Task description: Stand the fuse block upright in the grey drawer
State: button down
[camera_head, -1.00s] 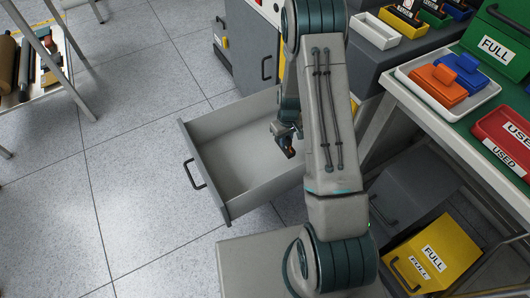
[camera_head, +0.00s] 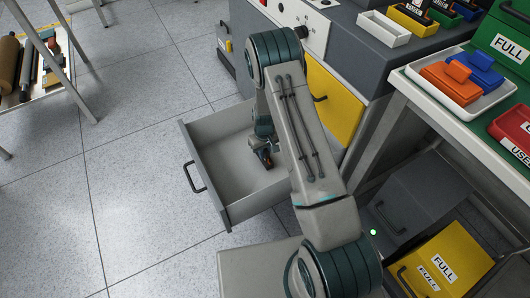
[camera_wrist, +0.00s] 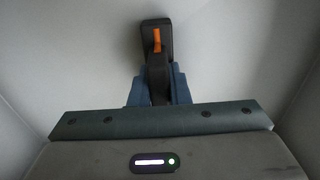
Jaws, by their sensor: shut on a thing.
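The grey drawer (camera_head: 226,166) stands open and its pale inside shows. My gripper (camera_head: 264,148) hangs down inside the drawer's outline, near its right side. It is shut on the fuse block (camera_head: 265,159), a small dark block with an orange part. In the wrist view the fuse block (camera_wrist: 155,36) sticks out beyond the blue fingers of my gripper (camera_wrist: 158,88), with the pale drawer floor (camera_wrist: 85,60) behind it. I cannot tell whether the block touches the floor.
A yellow drawer front (camera_head: 331,100) is on the cabinet behind my arm. A white tray (camera_head: 440,92) with orange and blue blocks sits on the bench at right. A yellow FULL bin (camera_head: 445,250) is below. The drawer floor left of my gripper is clear.

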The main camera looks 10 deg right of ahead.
jog(key=c, duration=1.8)
grip_release()
jog(key=shift+f, duration=0.15)
jog(key=o, duration=0.4)
jog(key=shift+o, duration=0.2)
jog(key=shift+r, duration=0.2)
jog(key=s+d+r+m+p, duration=0.15)
jog(key=s+r, duration=0.25)
jog(key=r, duration=1.1)
jog(key=s+a+r+p, duration=0.15)
jog(key=s+r, duration=0.25)
jog(key=r, duration=1.1)
jog(key=s+d+r+m, duration=0.1)
jog(key=s+r, duration=0.4)
jog(key=s, duration=0.4)
jog(key=s+d+r+m+t, duration=0.1)
jog(key=s+d+r, duration=0.1)
jog(key=s+r, duration=0.3)
jog(key=s, duration=0.4)
jog(key=shift+s+r+p, duration=0.3)
jog(key=shift+r+p, duration=0.05)
